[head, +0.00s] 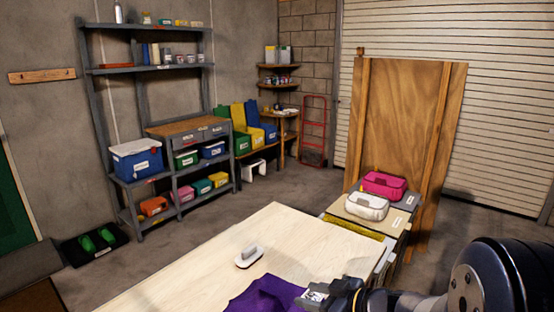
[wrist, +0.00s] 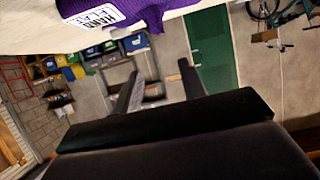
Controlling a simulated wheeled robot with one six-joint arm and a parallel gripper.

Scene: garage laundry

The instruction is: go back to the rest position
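My gripper (wrist: 160,68) shows in the wrist view with its two dark fingers apart and nothing between them. In the head view my arm reaches in from the lower right, and the gripper (head: 343,292) is at the table's near edge beside a purple cloth (head: 262,297). The cloth also shows in the wrist view (wrist: 185,5), which is turned upside down, with a white printed label (wrist: 97,19). I cannot tell from these frames whether the gripper touches the cloth. The fingertips are partly hidden in the head view.
A pale wooden table (head: 190,270) carries a white tool with a grey handle (head: 249,258). Beyond its right end, a white case (head: 367,206) and a pink case (head: 384,185) rest on a stand. A wooden panel (head: 405,120) stands behind. Shelves (head: 150,68) line the back wall.

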